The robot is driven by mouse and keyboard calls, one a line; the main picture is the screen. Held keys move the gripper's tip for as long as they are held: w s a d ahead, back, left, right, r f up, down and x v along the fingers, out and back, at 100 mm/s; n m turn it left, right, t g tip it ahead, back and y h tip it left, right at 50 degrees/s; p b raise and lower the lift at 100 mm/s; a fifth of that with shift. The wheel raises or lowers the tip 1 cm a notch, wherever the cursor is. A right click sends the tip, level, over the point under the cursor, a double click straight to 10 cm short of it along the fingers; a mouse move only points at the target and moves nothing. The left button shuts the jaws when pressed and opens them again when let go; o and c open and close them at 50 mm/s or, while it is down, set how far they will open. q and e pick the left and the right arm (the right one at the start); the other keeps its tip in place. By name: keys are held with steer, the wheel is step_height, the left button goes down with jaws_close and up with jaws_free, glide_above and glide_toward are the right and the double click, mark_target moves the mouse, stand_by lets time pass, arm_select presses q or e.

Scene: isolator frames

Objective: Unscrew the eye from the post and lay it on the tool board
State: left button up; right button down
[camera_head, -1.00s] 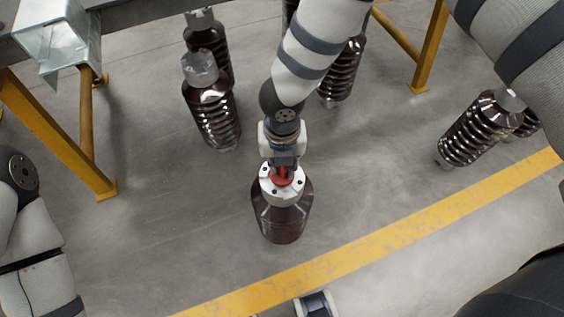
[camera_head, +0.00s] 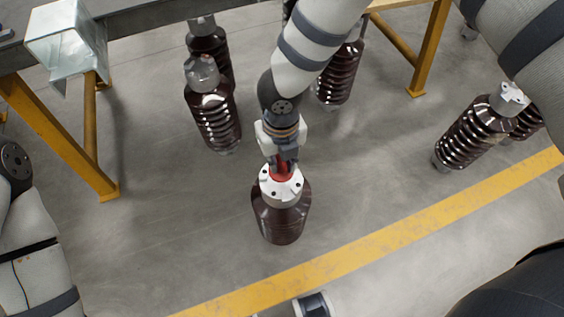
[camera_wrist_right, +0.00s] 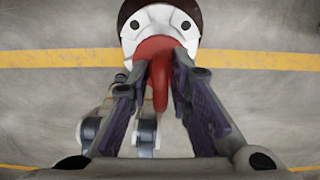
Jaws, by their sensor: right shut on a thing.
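The post (camera_head: 281,217) is a dark brown insulator standing upright on the floor, with a pale metal cap (camera_head: 281,190) with bolt holes on top. The red eye (camera_head: 281,170) stands on the middle of the cap. My right gripper (camera_head: 283,160) comes down from above and is shut on the eye. In the right wrist view, the eye (camera_wrist_right: 155,60) lies between the two fingers of my right gripper (camera_wrist_right: 160,75), against the white cap (camera_wrist_right: 160,22). The fingers hide part of the eye, so I cannot tell its thread. The tool board cannot be made out. My left gripper is out of view.
Other brown ribbed insulators stand behind (camera_head: 213,115) and at the right (camera_head: 472,135). A bench with yellow legs (camera_head: 60,135) and a galvanized metal box (camera_head: 68,40) is at the back left. A yellow floor line (camera_head: 400,233) crosses in front; floor around the post is clear.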

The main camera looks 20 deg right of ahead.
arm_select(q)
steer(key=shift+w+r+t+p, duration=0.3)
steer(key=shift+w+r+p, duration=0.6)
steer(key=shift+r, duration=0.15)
arm_select(e)
steer(key=shift+r, duration=2.25)
steer(key=shift+r, duration=0.1)
